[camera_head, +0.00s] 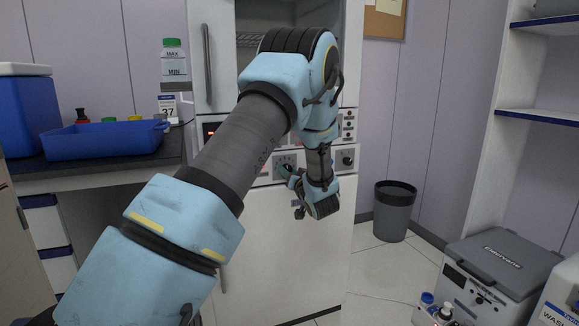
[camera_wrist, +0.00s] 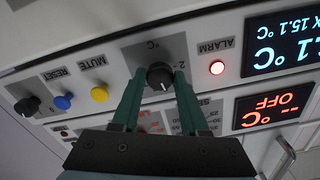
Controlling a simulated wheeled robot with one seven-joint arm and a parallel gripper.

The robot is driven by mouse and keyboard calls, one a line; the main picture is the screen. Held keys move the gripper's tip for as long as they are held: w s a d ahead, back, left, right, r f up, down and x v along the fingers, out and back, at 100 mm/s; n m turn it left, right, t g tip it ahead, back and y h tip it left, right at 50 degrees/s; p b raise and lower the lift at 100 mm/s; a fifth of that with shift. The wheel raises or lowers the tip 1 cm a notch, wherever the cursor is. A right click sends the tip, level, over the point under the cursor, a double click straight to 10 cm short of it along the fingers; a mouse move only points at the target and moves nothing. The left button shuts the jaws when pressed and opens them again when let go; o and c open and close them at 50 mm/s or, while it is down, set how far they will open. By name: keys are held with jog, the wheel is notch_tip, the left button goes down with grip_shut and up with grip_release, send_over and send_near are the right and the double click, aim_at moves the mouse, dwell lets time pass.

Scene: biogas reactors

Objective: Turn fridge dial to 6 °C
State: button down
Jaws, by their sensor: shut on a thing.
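The fridge dial (camera_wrist: 158,75) is a round black knob on the white control panel, with "°C" and a "2" printed beside it in the wrist view. A short pale mark shows on the knob; which printed value it points to is not clear. My gripper (camera_wrist: 160,82) has its two green fingers on either side of the knob, shut on it. In the head view my gripper (camera_head: 288,174) reaches the panel of the tall white fridge (camera_head: 265,235), and my arm covers part of the panel.
A bin (camera_head: 395,210) stands right of the fridge; a blue tray (camera_head: 105,141) lies left.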

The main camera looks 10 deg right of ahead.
jog(key=m+p, duration=0.3)
jog(key=shift+r+m, duration=0.25)
jog(key=shift+m, duration=0.15)
jog(key=shift+f+m+p, duration=0.15)
jog(key=shift+m+p, duration=1.4)
jog(key=shift+m, duration=0.45)
jog(key=shift+c, duration=2.1)
grip_release()
jog(key=shift+s, duration=0.15)
jog(key=s+d, duration=0.1)
jog(key=s, duration=0.9)
jog(key=shift+s+d+b, duration=0.15)
jog(key=shift+s+b, duration=0.1)
jog(key=shift+b, duration=0.05)
